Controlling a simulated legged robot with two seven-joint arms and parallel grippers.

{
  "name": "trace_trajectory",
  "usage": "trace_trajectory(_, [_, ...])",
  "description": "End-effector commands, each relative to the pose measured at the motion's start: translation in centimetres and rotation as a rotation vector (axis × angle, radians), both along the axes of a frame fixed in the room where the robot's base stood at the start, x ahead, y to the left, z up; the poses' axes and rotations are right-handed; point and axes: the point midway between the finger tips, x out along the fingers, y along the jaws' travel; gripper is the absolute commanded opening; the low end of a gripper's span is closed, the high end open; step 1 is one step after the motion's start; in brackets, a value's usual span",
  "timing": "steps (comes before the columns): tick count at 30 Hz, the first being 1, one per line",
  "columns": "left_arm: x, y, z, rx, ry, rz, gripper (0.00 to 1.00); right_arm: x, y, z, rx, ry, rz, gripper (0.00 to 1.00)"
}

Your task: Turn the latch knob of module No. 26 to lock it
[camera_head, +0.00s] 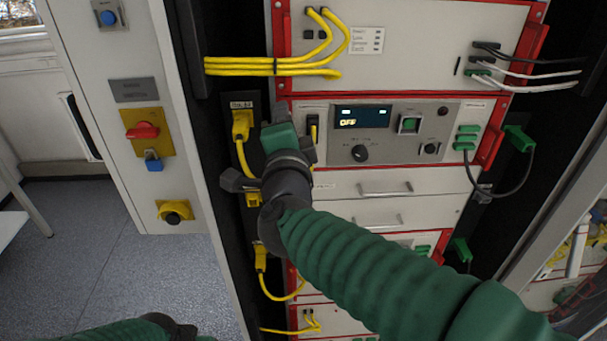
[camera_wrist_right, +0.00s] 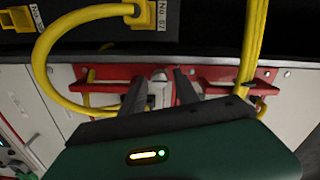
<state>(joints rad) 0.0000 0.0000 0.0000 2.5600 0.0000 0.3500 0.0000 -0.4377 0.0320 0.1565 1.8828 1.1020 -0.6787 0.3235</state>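My right arm reaches in from the lower right in the head view, and its gripper (camera_head: 282,135) is at the left edge of the red-framed rack modules. In the right wrist view, the two dark fingers of that gripper (camera_wrist_right: 160,90) stand apart. A small grey latch knob (camera_wrist_right: 158,75) on the red bracket shows between them, with narrow gaps on both sides. In the head view the gripper and arm hide this knob. I cannot read a number 26 on any label. My left gripper (camera_head: 178,327) is partly visible at the bottom left, away from the rack; its fingers are unclear.
Yellow cables (camera_head: 240,155) run close to the right gripper; a yellow loop (camera_wrist_right: 50,60) also shows in the wrist view. A module with a display reading OFF (camera_head: 362,117) sits just right of the gripper. A red rotary switch (camera_head: 142,130) is on the left cabinet.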

Motion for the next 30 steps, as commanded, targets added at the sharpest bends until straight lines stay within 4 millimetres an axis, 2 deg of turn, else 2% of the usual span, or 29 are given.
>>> trace_trajectory(5, [0.0,0.0,1.4,0.0,0.0,0.0,0.0,0.0,0.0,0.1,-0.077,0.009,0.001,0.45])
trace_trajectory(11, [0.0,0.0,6.2,0.0,0.0,0.0,0.0,0.0,-0.1,1.0,-0.423,0.011,-0.001,0.45])
trace_trajectory(21, [0.0,0.0,14.4,0.0,0.0,0.0,0.0,0.0,-0.1,1.2,-1.044,0.008,0.003,0.45])
trace_trajectory(30, [0.0,0.0,20.8,0.0,0.0,0.0,0.0,-0.1,0.4,1.2,-1.503,0.002,0.002,0.45])
